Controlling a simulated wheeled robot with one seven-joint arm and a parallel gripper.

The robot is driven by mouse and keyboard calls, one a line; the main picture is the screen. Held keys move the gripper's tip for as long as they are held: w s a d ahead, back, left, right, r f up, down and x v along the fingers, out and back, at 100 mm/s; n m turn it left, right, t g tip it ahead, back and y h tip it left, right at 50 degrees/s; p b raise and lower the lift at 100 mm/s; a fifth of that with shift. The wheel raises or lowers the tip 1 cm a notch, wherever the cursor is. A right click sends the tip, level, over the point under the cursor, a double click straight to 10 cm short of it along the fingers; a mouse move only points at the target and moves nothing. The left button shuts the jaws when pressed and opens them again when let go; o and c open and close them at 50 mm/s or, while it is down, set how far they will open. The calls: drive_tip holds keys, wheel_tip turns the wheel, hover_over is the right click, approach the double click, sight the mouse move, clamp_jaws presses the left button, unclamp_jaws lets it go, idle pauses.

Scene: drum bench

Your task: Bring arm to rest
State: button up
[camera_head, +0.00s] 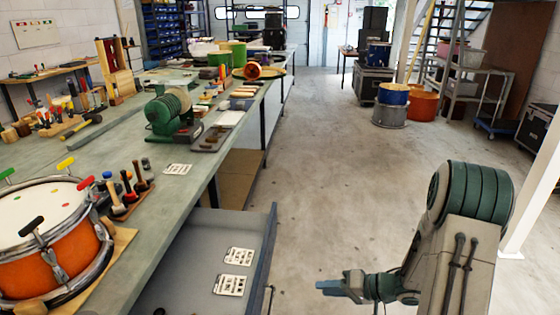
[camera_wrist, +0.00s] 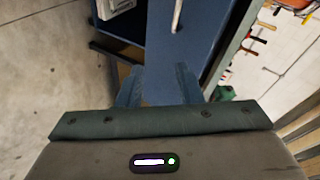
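My gripper (camera_head: 333,286) is at the lower right of the head view, over the aisle floor. It points left, towards an open drawer (camera_head: 190,245) under the bench, and appears apart from the drawer's blue front (camera_head: 268,250). In the wrist view its two blue fingers (camera_wrist: 160,88) stand apart with nothing visible between them. A blue panel (camera_wrist: 195,45) with a pale rod fills the view beyond the fingers. I hold no object.
The drawer holds white printed cards (camera_head: 234,284). An orange drum (camera_head: 50,235) and mallets (camera_head: 125,192) are on the long bench (camera_head: 165,205). A white post (camera_head: 535,185) stands at the right. The aisle floor (camera_head: 335,150) is clear; tubs (camera_head: 390,105) and cases stand farther back.

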drive_tip(key=w+d+r+t+h+p, duration=0.2)
drive_tip(key=w+d+r+t+h, duration=0.2)
drive_tip(key=w+r+h, duration=0.3)
drive_tip(key=s+d+r+h+p, duration=0.1)
drive_tip(key=s+d+r+h, duration=0.15)
drive_tip(key=r, duration=0.35)
drive_tip(key=s+d+r+h+p, duration=0.1)
drive_tip(key=d+r+h+p, duration=0.15)
drive_tip(key=r, duration=0.35)
drive_tip(key=s+a+r+g+p, duration=0.1)
drive_tip(key=s+a+r+g, duration=0.2)
drive_tip(key=s, duration=0.8)
drive_tip(key=s+a+r+g+p, duration=0.2)
drive_tip(key=s+a+r, duration=0.3)
drive_tip(key=s, duration=0.6)
drive_tip(key=shift+r+n+g, duration=0.3)
drive_tip(key=shift+r+g, duration=0.2)
drive_tip(key=shift+r, duration=0.3)
drive_tip(key=shift+a, duration=0.2)
